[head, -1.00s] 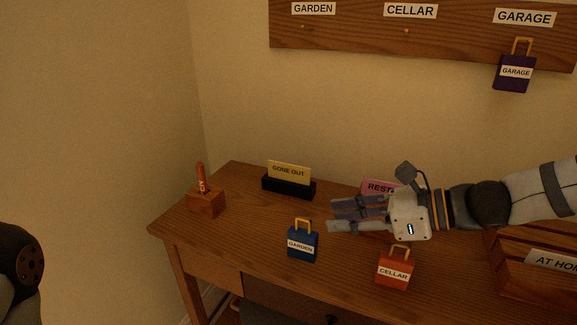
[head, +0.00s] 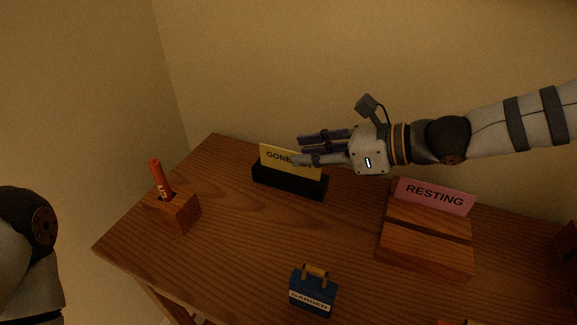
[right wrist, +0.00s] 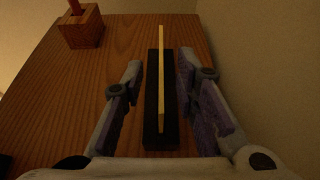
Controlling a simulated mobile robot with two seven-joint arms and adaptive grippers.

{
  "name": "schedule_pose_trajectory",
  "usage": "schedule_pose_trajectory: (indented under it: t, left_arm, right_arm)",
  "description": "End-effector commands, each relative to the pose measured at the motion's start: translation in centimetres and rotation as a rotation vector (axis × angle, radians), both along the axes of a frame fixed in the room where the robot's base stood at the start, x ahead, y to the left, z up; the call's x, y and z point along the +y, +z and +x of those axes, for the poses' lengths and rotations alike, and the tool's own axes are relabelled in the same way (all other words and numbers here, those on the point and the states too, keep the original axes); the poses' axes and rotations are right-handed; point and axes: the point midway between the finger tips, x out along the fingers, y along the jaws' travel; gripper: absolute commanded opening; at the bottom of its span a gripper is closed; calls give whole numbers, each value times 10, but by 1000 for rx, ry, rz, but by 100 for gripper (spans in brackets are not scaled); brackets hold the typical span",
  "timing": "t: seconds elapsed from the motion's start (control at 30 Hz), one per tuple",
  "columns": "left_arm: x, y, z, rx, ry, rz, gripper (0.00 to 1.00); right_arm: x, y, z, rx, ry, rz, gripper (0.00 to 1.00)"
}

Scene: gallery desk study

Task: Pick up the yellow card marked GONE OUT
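The yellow card (head: 275,158) marked GONE OUT stands upright in a black holder (head: 285,181) at the back left of the desk. My right gripper (head: 297,151) is at the card, its fingers covering part of the lettering. In the right wrist view the card (right wrist: 161,75) shows edge-on in the black holder (right wrist: 152,100). The open right gripper (right wrist: 160,90) has one finger on each side of it, with gaps between. My left gripper is not in view; only part of my left arm shows at the left edge of the head view.
A wooden block (head: 172,211) with an orange stick stands left of the card. A pink RESTING card (head: 433,196) stands in a wooden holder (head: 425,250) to the right. The desk's middle is clear.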

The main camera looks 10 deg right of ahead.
Motion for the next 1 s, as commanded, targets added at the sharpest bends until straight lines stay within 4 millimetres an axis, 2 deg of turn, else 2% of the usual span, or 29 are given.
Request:
schedule_pose_trajectory:
  t: [0.03,0.13,0.27,0.47,0.6,1.0]
  left_arm:
    - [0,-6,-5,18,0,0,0]
    - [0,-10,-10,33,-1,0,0]
    - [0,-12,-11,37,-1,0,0]
    - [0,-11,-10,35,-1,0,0]
    - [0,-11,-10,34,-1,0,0]
    - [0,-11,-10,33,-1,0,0]
  right_arm:
    - [8,-13,4,11,2,1,28]
    - [21,-22,14,10,2,-1,28]
    - [32,-23,21,4,2,0,28]
    - [33,-20,22,-2,2,0,28]
    - [33,-20,22,-2,2,0,0]
    - [32,-18,22,-2,2,0,0]
